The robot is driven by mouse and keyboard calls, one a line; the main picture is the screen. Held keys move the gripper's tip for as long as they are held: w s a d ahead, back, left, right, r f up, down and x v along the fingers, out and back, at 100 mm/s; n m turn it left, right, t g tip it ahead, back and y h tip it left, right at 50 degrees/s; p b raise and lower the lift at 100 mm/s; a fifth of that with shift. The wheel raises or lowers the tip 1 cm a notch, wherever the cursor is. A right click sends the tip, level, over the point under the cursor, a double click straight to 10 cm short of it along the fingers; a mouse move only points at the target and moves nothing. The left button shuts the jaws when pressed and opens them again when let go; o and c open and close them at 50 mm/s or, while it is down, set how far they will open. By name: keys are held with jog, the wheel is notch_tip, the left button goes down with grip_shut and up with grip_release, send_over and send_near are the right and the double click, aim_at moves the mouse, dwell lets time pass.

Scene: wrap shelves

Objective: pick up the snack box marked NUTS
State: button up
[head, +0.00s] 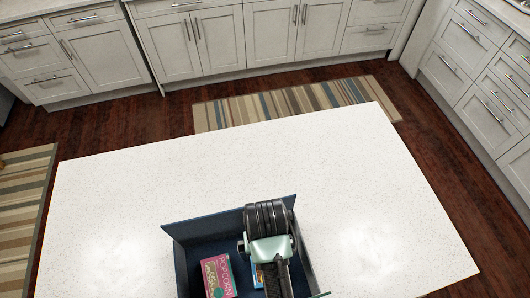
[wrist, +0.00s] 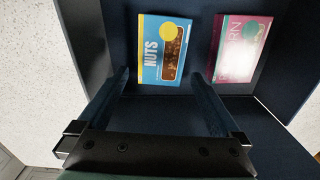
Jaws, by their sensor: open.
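The snack box marked NUTS (wrist: 163,50) is blue, white and brown with a yellow disc. It lies inside a dark blue open container, seen in the wrist view just beyond my fingertips. In the head view only a blue sliver of the NUTS box (head: 258,275) shows beside my arm. My gripper (wrist: 160,78) is open, its two fingers apart, with the box ahead of the gap between them and nothing held. In the head view my arm hides the fingers.
A pink POPCORN box (head: 218,277) lies left of the NUTS box in the head view; it also shows in the wrist view (wrist: 241,48). The dark blue container (head: 196,228) has upright walls around both boxes. The white countertop (head: 130,200) around it is clear.

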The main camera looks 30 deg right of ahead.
jog(key=shift+w+d+f+p, duration=0.15)
jog(key=shift+f+p, duration=0.1)
jog(key=shift+f, duration=0.85)
jog(key=shift+w+a+f+p, duration=0.1)
jog(key=shift+w+f+p, duration=0.1)
jog(key=shift+f, duration=0.9)
jog(key=shift+w+d+f+p, duration=0.15)
jog(key=shift+f+p, duration=0.1)
jog(key=shift+f, duration=0.85)
jog(key=shift+a, duration=0.1)
jog(key=c, duration=1.1)
jog(key=shift+r, duration=0.1)
jog(key=shift+c, duration=0.2)
